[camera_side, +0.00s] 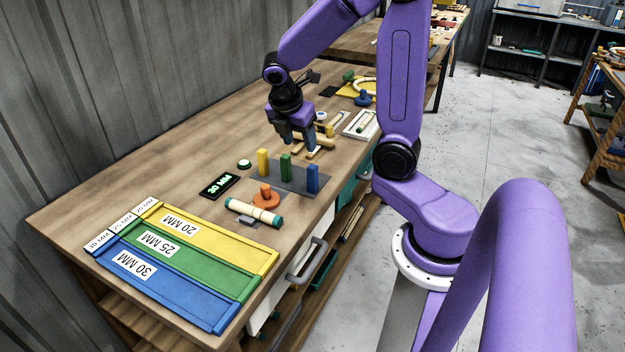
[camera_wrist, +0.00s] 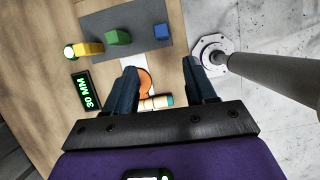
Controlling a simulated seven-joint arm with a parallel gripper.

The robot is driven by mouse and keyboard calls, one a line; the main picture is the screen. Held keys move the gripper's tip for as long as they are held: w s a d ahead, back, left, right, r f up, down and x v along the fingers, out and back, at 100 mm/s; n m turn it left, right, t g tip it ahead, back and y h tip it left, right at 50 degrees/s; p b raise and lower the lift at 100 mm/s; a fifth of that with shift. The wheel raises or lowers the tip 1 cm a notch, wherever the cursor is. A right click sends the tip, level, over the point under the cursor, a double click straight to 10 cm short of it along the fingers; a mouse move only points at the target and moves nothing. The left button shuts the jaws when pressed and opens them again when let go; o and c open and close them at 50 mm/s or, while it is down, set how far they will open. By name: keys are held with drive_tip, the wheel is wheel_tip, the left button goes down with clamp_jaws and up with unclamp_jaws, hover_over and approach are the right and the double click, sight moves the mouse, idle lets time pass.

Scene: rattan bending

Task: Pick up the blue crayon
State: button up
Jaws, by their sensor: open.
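The blue crayon (camera_side: 312,180) looks like an upright blue block at the right end of a grey mat (camera_side: 285,178) on the bench. In the wrist view its top shows as a small blue square (camera_wrist: 161,31) on the mat (camera_wrist: 96,24). My gripper (camera_side: 297,141) is open and empty above the bench, behind and higher than the coloured blocks in the side view. In the wrist view the blue crayon lies beyond my open fingertips (camera_wrist: 159,68), apart from them.
A green block (camera_side: 285,167) and a yellow block (camera_side: 263,162) stand beside the blue one. An orange piece (camera_side: 266,200) with a pale teal-ended cylinder (camera_side: 240,207), a "30 MM" display (camera_side: 218,187) and coloured trays (camera_side: 165,276) lie nearer. Bench at left is clear.

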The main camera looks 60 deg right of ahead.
drive_tip(key=d, duration=0.1)
approach(314, 179)
drive_tip(key=d+f, duration=0.2)
drive_tip(key=w+d+f, duration=0.1)
drive_tip(key=f, duration=0.2)
drive_tip(key=shift+w+d, duration=0.2)
drive_tip(key=shift+d, duration=0.2)
drive_tip(key=shift+s+a+x, duration=0.1)
drive_tip(key=shift+x, duration=0.95)
drive_tip(key=shift+s+a+x, duration=0.1)
drive_tip(key=shift+a+x, duration=0.05)
drive_tip(key=shift+x, duration=2)
drive_tip(key=shift+r, duration=0.1)
clamp_jaws()
